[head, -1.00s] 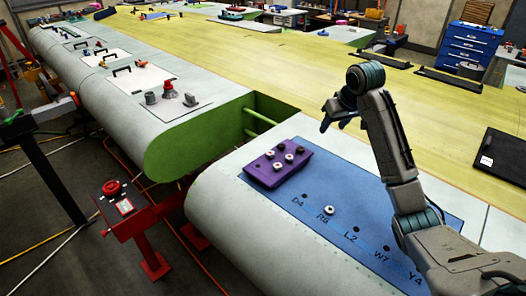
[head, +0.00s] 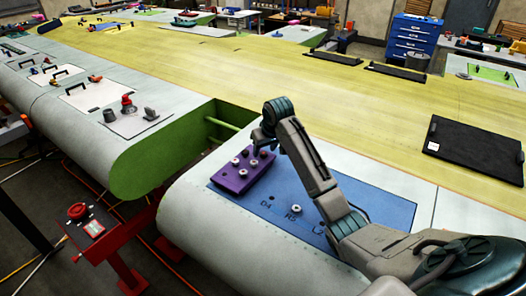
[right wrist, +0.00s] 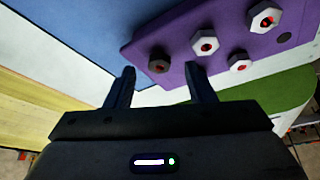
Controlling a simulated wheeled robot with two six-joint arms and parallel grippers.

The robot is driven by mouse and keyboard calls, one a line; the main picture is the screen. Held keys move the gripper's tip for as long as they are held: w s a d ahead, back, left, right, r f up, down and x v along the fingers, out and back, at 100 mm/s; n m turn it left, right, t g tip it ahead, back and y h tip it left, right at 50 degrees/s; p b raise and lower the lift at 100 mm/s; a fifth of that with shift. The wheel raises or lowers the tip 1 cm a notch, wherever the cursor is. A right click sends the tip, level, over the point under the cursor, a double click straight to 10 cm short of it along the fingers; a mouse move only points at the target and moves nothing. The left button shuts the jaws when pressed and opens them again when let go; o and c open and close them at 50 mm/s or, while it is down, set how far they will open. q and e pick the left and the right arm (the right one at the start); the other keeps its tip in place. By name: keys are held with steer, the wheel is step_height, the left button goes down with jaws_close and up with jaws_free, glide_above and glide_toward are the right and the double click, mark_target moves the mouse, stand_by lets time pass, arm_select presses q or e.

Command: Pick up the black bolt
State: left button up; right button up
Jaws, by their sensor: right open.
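The black bolt (right wrist: 159,60) stands in the purple block (right wrist: 225,35), near one corner, in the right wrist view. It is dark, with a reddish centre. My right gripper (right wrist: 161,82) is open, and its two fingertips are spread on either side of the bolt in that picture, with nothing between them. In the head view my right gripper (head: 262,136) is over the far right corner of the purple block (head: 236,182); I cannot clearly make out the black bolt there. My left gripper is not in view.
Several pale bolts (right wrist: 205,44) with red centres stand close by in the same block. The block sits on a blue panel (head: 300,205) with labelled holes and one more pale bolt (head: 295,209). A green-edged gap (head: 215,130) lies just beyond.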

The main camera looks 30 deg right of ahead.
steer(key=shift+x, duration=0.9)
steer(key=shift+w+f, duration=0.1)
steer(key=shift+f, duration=0.05)
steer(key=c, duration=1.1)
steer(key=shift+o, duration=0.2)
